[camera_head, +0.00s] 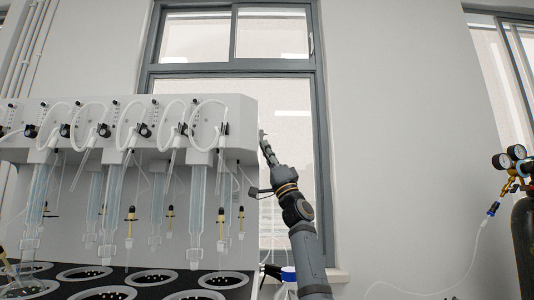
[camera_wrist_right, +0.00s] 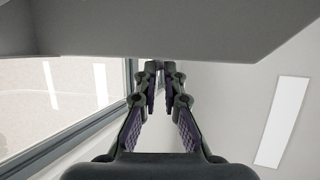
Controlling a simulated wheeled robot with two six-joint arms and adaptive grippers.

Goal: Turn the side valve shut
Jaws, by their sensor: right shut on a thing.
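The multi distiller (camera_head: 240,108) is a white housing with hanging glass tubes, in the left half of the head view. My right gripper (camera_head: 263,138) is at the right end of this housing, reached from below. In the right wrist view the fingers of my right gripper (camera_wrist_right: 160,72) come together close under the grey housing (camera_wrist_right: 160,30). They are shut on the side valve, which is mostly hidden between and behind the fingertips. I cannot make out its handle angle. My left gripper is not in view.
A window (camera_head: 290,100) is behind my right arm. A dark gas cylinder (camera_head: 524,240) with gauges (camera_head: 508,160) stands at the far right. The wall space between is clear.

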